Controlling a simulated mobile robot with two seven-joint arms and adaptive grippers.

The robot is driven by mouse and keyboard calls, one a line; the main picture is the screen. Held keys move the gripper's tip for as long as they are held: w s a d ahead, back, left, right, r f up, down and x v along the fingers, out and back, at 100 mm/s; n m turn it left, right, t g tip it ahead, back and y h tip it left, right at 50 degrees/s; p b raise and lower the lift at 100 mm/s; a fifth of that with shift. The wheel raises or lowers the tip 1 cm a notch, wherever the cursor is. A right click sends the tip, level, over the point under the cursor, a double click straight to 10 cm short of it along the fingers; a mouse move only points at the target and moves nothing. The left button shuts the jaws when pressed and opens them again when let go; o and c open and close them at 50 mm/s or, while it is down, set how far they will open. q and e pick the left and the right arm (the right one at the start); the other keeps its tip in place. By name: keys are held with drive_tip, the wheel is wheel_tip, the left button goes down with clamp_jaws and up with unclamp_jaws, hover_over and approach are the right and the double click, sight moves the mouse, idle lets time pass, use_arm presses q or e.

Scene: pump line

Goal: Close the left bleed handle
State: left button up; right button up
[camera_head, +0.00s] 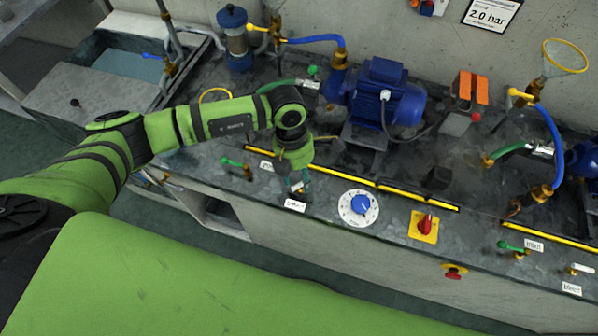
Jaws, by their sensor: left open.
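My left gripper (299,183) reaches down over the front edge of the left bench, and its fingers are apart. It is directly above and behind a small white label (295,205), which seems to mark the left bleed valve. The left bleed handle is mostly hidden by the fingers, so I cannot tell its angle or whether the fingers touch it. To the left, the left inlet valve has a green handle (233,162) and its own label (266,166). My right gripper is out of view.
A blue dial (360,207) and a red switch on a yellow plate (425,226) lie to the right of the gripper. Behind are a blue motor (384,92) and hoses. A second line at right has a green inlet handle (513,247) and a white bleed handle (582,268).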

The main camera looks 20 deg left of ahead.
use_arm(q)
drive_tip(key=shift+c, duration=0.8)
drive_tip(key=c, duration=0.7)
clamp_jaws()
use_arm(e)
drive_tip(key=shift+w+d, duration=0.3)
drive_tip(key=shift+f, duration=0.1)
use_arm(q)
drive_tip(key=shift+f+m+b, duration=0.25)
drive_tip(key=shift+m+b, duration=0.25)
drive_tip(key=shift+b, duration=0.45)
drive_tip(key=m+b, duration=0.2)
drive_tip(key=b, duration=0.1)
drive_tip(key=m+y+b, duration=0.1)
drive_tip(key=m+b, duration=0.2)
drive_tip(key=b, duration=0.1)
drive_tip(key=m+b, duration=0.3)
drive_tip(key=b, duration=0.1)
drive_tip(key=shift+w+d+g, duration=0.15)
drive_tip(key=shift+d+g, duration=0.2)
drive_tip(key=shift+g, duration=0.05)
drive_tip(key=shift+r+m+y+b, duration=0.15)
drive_tip(key=shift+m+y+b, duration=0.15)
drive_tip(key=shift+m+b, duration=0.55)
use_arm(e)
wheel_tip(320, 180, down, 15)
